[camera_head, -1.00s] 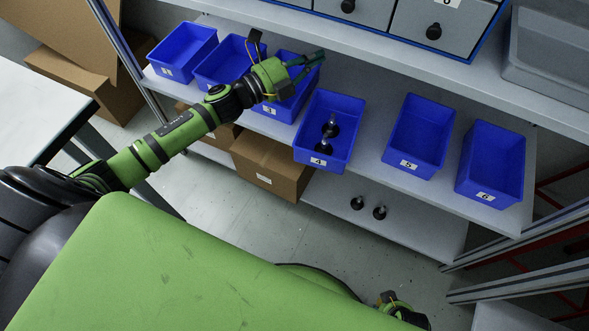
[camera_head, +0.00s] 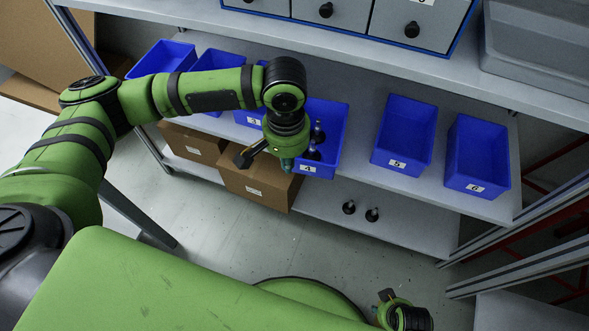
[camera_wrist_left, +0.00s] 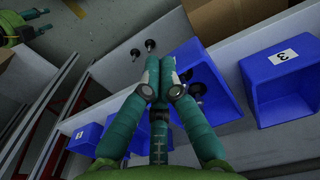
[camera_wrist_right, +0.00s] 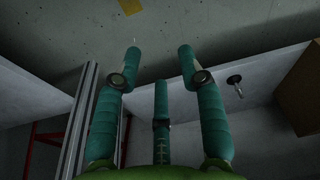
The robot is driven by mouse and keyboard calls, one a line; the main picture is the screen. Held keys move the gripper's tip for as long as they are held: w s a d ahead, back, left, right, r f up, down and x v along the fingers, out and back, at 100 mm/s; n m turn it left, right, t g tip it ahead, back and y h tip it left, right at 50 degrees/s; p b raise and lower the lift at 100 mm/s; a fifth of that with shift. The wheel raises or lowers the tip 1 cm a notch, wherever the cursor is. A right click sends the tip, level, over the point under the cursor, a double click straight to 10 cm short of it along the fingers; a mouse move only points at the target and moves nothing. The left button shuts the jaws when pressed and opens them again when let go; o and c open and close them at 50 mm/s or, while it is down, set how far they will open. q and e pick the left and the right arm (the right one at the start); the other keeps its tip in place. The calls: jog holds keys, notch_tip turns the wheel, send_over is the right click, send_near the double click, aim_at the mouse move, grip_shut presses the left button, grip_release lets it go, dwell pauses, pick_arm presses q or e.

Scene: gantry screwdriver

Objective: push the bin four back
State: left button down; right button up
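Bin four (camera_head: 335,115) is a blue open bin with a "4" label and dark knobbed parts inside. Its front juts past the shelf edge, farther forward than bin three. It also shows in the left wrist view (camera_wrist_left: 222,100). My left gripper (camera_head: 287,166) points down at the front left of bin four and hides part of it. In the left wrist view its fingertips (camera_wrist_left: 160,64) are together with nothing between them. I cannot tell whether they touch the bin. My right gripper (camera_head: 388,295) is low at the bottom right, away from the shelf; its fingers (camera_wrist_right: 159,51) are apart and empty.
Bin five (camera_head: 403,130) and bin six (camera_head: 478,150) stand to the right, with bare shelf between bins four and five. Bin three (camera_wrist_left: 283,82) is close on the other side. Cardboard boxes (camera_head: 255,185) and two dark knobs (camera_head: 348,207) are below. Drawers hang above.

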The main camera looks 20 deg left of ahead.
aim_at(296, 170)
pick_arm(q)
jog(key=shift+w+d+f+b, duration=0.1)
jog(key=shift+w+f+b, duration=0.6)
jog(key=shift+f, duration=0.95)
jog(key=shift+w+d+f+b, duration=0.1)
jog(key=shift+w+f+b, duration=0.6)
jog(key=shift+f, duration=0.95)
jog(key=shift+w+d+f+b, duration=0.1)
jog(key=shift+w+f+b, duration=0.6)
jog(key=shift+f, duration=0.95)
pick_arm(e)
jog(key=w+r+t, duration=0.1)
jog(key=w+r, duration=0.2)
jog(key=r, duration=0.8)
jog(key=shift+w, duration=0.3)
pick_arm(q)
jog(key=shift+s, duration=0.1)
pick_arm(e)
jog(key=shift+a, duration=0.1)
